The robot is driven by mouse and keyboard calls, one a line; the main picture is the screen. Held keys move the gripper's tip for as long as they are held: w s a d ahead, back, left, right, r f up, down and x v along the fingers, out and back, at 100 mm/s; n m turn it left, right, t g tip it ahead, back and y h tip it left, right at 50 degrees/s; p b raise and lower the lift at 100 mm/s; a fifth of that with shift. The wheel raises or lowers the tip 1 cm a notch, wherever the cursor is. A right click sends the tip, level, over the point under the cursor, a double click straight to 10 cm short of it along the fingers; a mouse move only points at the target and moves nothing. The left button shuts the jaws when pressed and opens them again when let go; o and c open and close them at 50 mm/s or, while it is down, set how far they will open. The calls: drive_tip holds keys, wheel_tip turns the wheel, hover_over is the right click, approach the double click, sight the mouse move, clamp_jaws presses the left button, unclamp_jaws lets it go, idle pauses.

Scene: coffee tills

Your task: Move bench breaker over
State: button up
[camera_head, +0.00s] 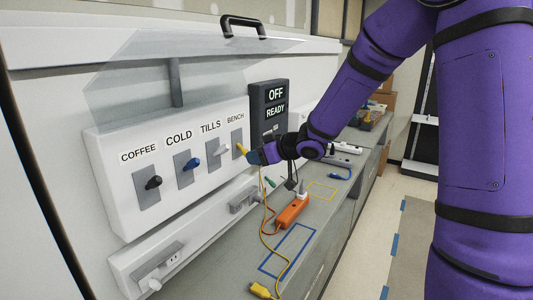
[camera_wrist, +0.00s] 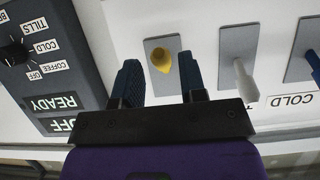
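The bench breaker is a yellow lever (camera_head: 242,149) on a grey plate under the BENCH label, rightmost on the white panel (camera_head: 120,190). In the wrist view, which is upside down, the yellow lever (camera_wrist: 160,62) shows between my two blue fingers. My gripper (camera_head: 254,156) is at the lever in the head view. In the wrist view my gripper (camera_wrist: 159,80) is open, with a gap visible on both sides of the lever. I cannot tell whether a finger touches it.
White tills (camera_head: 193,166), blue cold (camera_head: 189,164) and black coffee (camera_head: 153,183) levers sit to the left. A dark unit (camera_head: 270,105) reads OFF and READY. A raised clear cover (camera_head: 150,75) hangs above. An orange power strip (camera_head: 292,212) and cables lie on the counter.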

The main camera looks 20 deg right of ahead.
drive_tip(key=shift+x, duration=1)
drive_tip(key=shift+w+f, duration=0.1)
drive_tip(key=shift+c, duration=1.1)
drive_tip(key=c, duration=0.3)
